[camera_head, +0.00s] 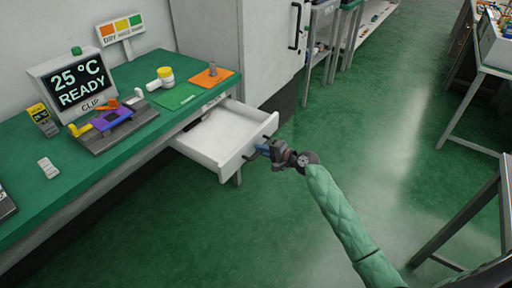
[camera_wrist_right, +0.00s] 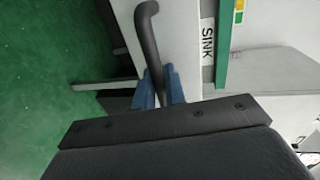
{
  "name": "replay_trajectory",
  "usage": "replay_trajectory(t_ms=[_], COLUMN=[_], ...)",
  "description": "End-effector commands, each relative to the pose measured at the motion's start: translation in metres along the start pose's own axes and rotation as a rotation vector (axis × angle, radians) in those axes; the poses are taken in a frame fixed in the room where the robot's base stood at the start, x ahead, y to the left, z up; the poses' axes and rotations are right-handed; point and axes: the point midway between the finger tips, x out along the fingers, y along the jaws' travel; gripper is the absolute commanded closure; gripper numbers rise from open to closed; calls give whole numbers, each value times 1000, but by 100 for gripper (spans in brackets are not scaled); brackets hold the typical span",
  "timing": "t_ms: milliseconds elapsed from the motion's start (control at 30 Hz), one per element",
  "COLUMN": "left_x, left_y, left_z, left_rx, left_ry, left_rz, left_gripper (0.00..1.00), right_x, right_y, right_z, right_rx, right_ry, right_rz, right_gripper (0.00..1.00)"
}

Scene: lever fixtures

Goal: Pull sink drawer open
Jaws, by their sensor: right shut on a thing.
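The white sink drawer (camera_head: 218,142) stands pulled out from under the green-topped bench in the head view. A dark object lies inside it toward the back left. My right gripper (camera_head: 262,150) is at the drawer front, its blue fingers shut on the dark handle. In the right wrist view the curved black handle (camera_wrist_right: 149,40) passes between the blue fingers of the right gripper (camera_wrist_right: 163,88). The drawer's white front (camera_wrist_right: 180,35) shows beside it, near a "SINK" label (camera_wrist_right: 207,41). My left gripper is not in view.
The bench (camera_head: 50,195) carries a "25 °C READY" display (camera_head: 78,83), a clip fixture (camera_head: 110,125) and a yellow-lidded jar (camera_head: 165,77). A tall pale cabinet (camera_head: 262,45) stands beyond the drawer. Green floor (camera_head: 370,110) is open to the right, with metal-framed tables at the far right.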

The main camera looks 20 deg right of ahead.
Motion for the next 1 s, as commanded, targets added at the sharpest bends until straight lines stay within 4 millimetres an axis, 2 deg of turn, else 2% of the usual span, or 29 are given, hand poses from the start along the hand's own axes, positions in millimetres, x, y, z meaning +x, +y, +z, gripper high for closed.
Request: replay_trajectory(t_ms=[233,267,333,667,767,1000], left_x=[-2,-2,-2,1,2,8], left_y=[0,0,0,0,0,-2], left_z=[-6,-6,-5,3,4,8], left_rx=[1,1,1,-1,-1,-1], left_ry=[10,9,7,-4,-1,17], left_rz=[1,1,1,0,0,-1], left_gripper=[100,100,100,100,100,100], right_x=[0,0,0,-3,-12,-49], right_y=[1,1,1,0,1,2], right_z=[1,1,1,0,0,0], right_rx=[0,0,0,-1,-2,-2], right_ry=[-1,-2,-1,0,0,0], right_rz=[0,0,0,0,1,2], right_gripper=[100,84,70,70,70,70])
